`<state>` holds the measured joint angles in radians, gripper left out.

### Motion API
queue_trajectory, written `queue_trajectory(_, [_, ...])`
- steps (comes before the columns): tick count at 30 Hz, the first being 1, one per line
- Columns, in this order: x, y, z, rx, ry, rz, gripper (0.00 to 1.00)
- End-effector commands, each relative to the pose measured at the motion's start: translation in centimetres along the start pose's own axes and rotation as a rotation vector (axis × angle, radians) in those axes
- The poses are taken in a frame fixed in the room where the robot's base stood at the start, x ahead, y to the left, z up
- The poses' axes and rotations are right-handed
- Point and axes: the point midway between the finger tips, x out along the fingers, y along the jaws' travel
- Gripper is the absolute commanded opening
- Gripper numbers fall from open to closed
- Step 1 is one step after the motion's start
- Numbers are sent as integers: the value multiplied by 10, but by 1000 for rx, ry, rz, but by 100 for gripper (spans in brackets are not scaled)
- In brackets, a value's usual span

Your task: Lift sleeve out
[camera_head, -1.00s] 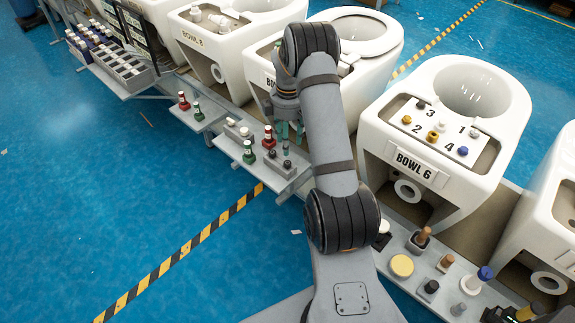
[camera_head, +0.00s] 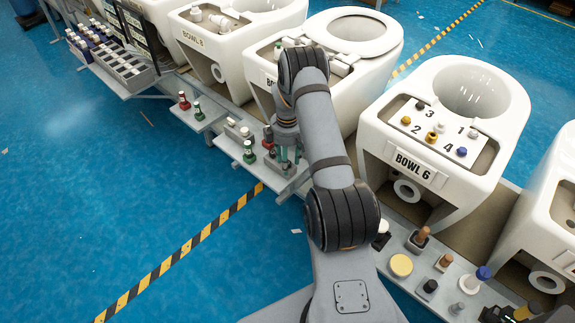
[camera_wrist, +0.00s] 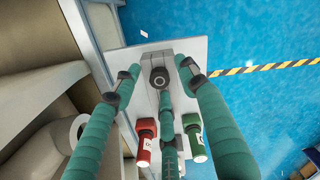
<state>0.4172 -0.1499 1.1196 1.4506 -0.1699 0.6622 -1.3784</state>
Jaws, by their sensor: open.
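A dark round piece with a ring-shaped top (camera_wrist: 160,77), which looks like the sleeve, stands in a grey block on a small shelf. In the wrist view my gripper (camera_wrist: 158,72) is open, with its teal fingers spread around this piece. One finger is left of it, one right, and one on the near side. I cannot tell whether any finger touches it. In the head view my gripper (camera_head: 286,160) is low over the right end of the grey shelf (camera_head: 238,158), and my arm and fingers mostly hide the piece.
A red labelled piece (camera_wrist: 147,140) and a green labelled piece (camera_wrist: 194,138) stand close to the near finger. White toilet bowls stand behind, including BOWL 6 (camera_head: 448,120). Blue floor is open in front.

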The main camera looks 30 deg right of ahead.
Motion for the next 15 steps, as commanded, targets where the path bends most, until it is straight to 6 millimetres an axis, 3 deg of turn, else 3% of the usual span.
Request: queue_trajectory(15, [0,0,0,0,0,-1,16])
